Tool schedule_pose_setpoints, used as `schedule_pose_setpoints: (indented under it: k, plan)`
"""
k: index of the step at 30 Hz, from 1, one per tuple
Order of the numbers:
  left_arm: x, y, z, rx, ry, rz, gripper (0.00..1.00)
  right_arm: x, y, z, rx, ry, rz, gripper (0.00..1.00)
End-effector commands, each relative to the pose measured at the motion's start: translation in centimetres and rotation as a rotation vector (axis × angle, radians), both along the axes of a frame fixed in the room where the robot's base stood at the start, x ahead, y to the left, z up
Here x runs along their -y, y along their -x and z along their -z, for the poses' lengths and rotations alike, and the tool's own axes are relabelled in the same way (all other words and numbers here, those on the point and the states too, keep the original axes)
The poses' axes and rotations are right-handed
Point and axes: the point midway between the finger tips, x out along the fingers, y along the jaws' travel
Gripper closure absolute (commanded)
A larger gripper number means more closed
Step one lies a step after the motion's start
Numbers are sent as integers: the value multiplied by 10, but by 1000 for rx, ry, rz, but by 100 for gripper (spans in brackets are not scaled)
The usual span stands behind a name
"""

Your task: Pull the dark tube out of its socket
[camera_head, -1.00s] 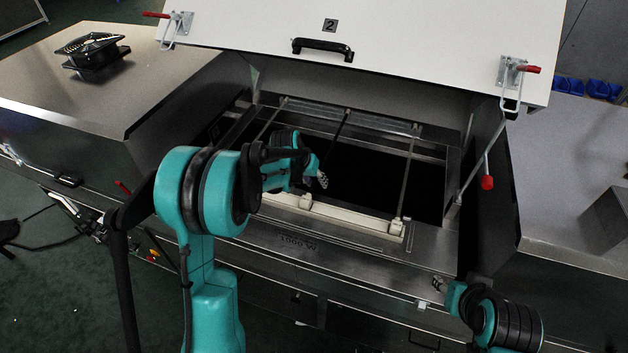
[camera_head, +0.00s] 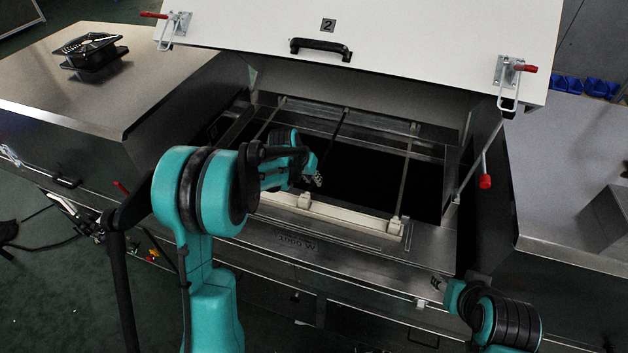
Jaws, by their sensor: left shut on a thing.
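The dark tube (camera_head: 339,126) is the middle one of three thin tubes across the open dryer bay. It slants from the back rail down to a white socket (camera_head: 304,201) on the front rail. Its far end still meets the back rail. My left gripper (camera_head: 316,180) is at the tube's near part, just above that socket, and is shut on the dark tube. My wrist and fingers hide part of the grip. My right gripper (camera_head: 438,284) is low at the right, over the dryer's front edge, away from the tubes. Its fingers are too small to read.
Paler tubes lie left (camera_head: 268,122) and right (camera_head: 405,170) of the dark one. The white lid (camera_head: 400,40) stands open above, with a black handle (camera_head: 321,48) and red-tipped latches. A red-knobbed lever (camera_head: 485,181) hangs at the right. A black fan (camera_head: 90,50) sits at the left.

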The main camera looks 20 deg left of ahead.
Motion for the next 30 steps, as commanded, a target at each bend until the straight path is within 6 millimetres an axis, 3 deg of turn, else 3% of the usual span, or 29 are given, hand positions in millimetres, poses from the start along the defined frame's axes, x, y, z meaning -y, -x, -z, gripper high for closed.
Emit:
schedule_pose_setpoints:
  k: [30]
  plan:
    - [0, 0, -9, 0, 0, 0, 100, 0, 0, -5, 0, 0, 0, 60]
